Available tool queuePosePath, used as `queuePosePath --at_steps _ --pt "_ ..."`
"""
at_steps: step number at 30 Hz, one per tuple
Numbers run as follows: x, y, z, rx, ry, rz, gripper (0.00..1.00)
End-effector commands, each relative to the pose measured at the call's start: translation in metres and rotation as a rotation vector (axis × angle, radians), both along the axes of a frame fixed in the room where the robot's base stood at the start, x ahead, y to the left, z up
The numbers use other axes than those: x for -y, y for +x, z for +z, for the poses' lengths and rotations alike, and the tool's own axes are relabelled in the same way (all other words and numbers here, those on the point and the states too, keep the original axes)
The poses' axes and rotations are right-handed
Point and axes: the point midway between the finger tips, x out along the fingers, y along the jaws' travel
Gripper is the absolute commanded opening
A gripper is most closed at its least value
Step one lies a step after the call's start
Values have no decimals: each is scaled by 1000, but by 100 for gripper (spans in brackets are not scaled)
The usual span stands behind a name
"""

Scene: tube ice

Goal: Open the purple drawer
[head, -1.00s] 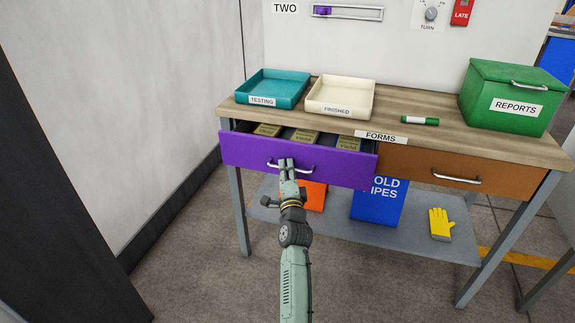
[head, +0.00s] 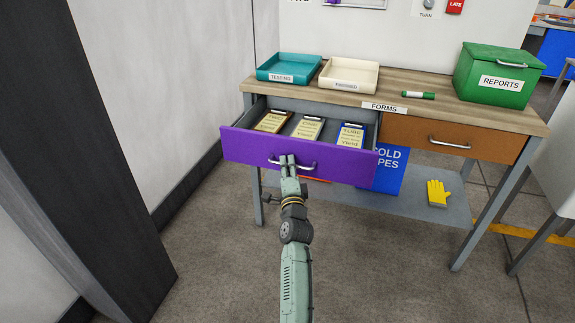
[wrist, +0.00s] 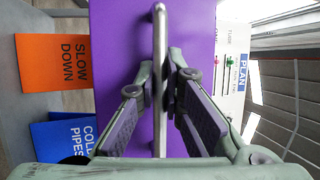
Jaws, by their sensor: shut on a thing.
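The purple drawer (head: 245,148) is pulled well out of the left side of the wooden desk. Several clipboards lie inside, among them a tan one (head: 272,121), a middle one (head: 308,128) and a blue one (head: 351,136). My gripper (head: 288,160) is at the drawer's silver handle (head: 306,166), left of the handle's middle. In the wrist view, my gripper's fingers (wrist: 162,82) are closed around the handle bar (wrist: 159,40), with the purple front just behind it.
A teal tray (head: 262,73), a cream tray (head: 325,84), a green marker (head: 418,95) and a green REPORTS box (head: 462,88) stand on the desk. The brown drawer (head: 400,132) is shut. A dark post (head: 75,150) stands at left.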

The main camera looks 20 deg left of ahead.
Motion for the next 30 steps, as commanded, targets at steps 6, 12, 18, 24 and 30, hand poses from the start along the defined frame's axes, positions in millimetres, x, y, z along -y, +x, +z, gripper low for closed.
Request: queuePosePath --at_steps 6,12,18,24,30 --pt "0 0 1 2 -1 -1 0" --pt "0 0 1 2 -1 -1 0" --pt "0 0 1 2 -1 -1 18" --pt "0 0 1 1 0 -1 18" --pt "3 -6 -2 0 0 0 18"
